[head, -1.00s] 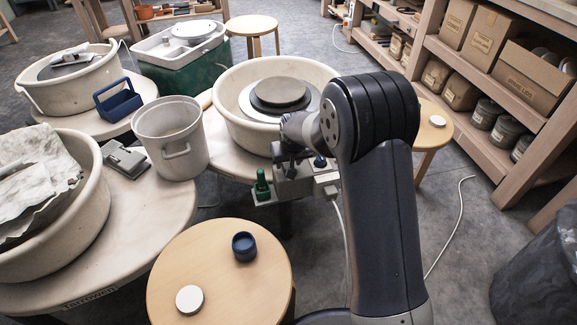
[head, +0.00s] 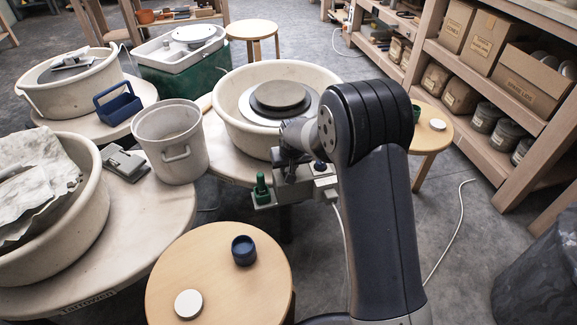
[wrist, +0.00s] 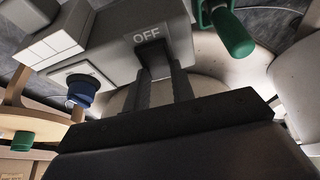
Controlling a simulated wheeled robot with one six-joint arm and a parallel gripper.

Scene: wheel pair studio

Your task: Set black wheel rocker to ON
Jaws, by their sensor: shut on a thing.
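The grey control box (head: 305,188) sits at the front of the wheel with the dark round head (head: 281,95). In the wrist view the box (wrist: 105,35) shows a grey face marked OFF (wrist: 147,34). My gripper (wrist: 158,76) is at the lower edge of that face, its two dark fingers close together. It is shut on the rocker there, which the fingers mostly hide, so its tilt cannot be told. In the head view my gripper (head: 291,170) is beside the box, partly hidden by my wrist.
A white plug block (wrist: 48,42) is on the box. A round stool (head: 215,285) with a blue cup (head: 243,250) and white disc (head: 188,304) stands in front.

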